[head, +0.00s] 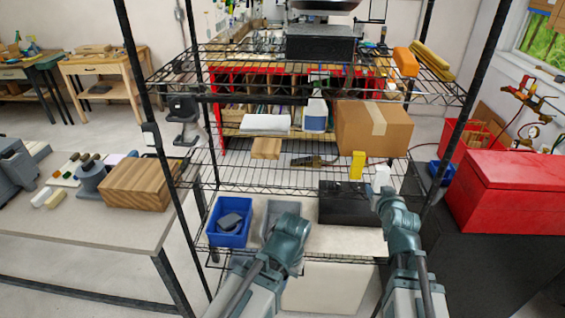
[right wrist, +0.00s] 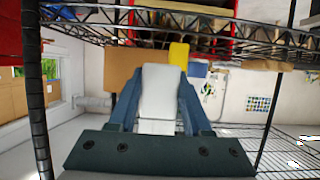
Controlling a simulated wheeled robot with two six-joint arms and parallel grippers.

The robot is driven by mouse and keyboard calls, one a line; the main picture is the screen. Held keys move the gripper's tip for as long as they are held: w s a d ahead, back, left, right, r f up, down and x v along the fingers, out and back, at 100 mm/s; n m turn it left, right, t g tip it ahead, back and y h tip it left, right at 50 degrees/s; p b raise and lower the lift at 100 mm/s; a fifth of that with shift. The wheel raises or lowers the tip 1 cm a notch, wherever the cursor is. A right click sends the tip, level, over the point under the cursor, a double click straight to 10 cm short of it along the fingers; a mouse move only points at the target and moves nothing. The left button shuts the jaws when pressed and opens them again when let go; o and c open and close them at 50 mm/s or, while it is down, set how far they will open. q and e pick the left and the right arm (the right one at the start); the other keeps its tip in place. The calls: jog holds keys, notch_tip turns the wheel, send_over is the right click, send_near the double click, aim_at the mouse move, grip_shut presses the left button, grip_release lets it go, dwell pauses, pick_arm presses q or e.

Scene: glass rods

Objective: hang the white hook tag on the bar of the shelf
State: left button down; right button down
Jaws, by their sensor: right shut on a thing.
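The white hook tag (right wrist: 160,92) is between the two blue fingers of my right gripper (right wrist: 159,78) in the right wrist view. That gripper is shut on it. In the head view the white tag (head: 381,174) shows at the tip of my right gripper (head: 383,188), at the right part of the wire shelf's (head: 262,188) front. A yellow piece (head: 357,165) is just left of the tag. The tag's hook and its contact with any bar cannot be made out. My left arm reaches in at lower centre; its gripper fingers are not visible.
A black box (head: 345,205) is below the yellow piece. A blue bin (head: 229,221) and a grey bin (head: 285,210) stand at the lower left. A cardboard box (head: 373,127) is behind the tag. A red toolbox (head: 507,190) is at right.

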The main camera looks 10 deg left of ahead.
dwell(0.5)
notch_tip(320, 180, down, 3)
jog(key=b, duration=0.3)
jog(key=shift+a+r, duration=0.1)
jog(key=shift+a, duration=0.05)
